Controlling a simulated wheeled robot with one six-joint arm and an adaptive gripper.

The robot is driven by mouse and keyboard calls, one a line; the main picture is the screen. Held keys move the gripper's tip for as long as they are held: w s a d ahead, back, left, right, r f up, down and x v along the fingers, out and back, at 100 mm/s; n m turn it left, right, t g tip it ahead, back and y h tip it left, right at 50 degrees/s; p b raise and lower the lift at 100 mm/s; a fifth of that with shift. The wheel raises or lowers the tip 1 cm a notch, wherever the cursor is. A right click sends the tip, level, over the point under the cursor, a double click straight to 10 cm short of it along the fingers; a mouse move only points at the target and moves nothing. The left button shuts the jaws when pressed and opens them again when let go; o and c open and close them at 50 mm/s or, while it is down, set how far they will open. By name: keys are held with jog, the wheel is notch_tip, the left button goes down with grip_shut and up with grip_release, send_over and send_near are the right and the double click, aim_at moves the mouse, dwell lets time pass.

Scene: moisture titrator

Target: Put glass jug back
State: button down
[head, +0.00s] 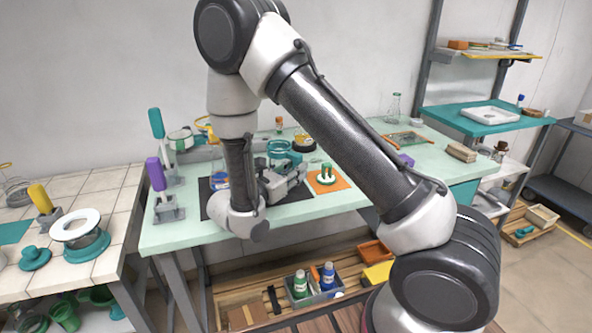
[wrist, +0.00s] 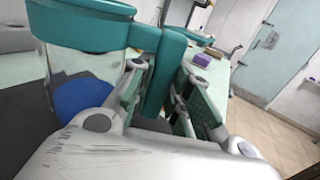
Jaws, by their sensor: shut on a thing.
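The glass jug has a clear body, a teal rim and a teal handle. It fills the left of the wrist view (wrist: 85,70), and its handle runs between the fingers of my gripper (wrist: 165,88). My gripper is shut on that handle. In the head view, a teal-rimmed glass vessel that looks like the jug (head: 281,148) is just behind my gripper (head: 296,172), over the pale green bench. A round blue patch shows in or through the jug's glass. I cannot tell whether the jug's base touches the bench.
A black mat (head: 212,208) lies on the bench (head: 330,203). An orange square (head: 331,186) with a green-and-white piece is to the right. Purple-handled (head: 156,174) and teal-handled (head: 156,122) tools stand at left. My arm covers part of the bench.

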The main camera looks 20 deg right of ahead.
jog(key=c, duration=1.3)
grip_release()
jog(key=shift+o, duration=0.2)
jog(key=c, duration=0.4)
jog(key=shift+o, duration=0.2)
jog(key=shift+a, duration=0.1)
jog(key=shift+v, duration=4.15)
jog(key=shift+s, duration=0.1)
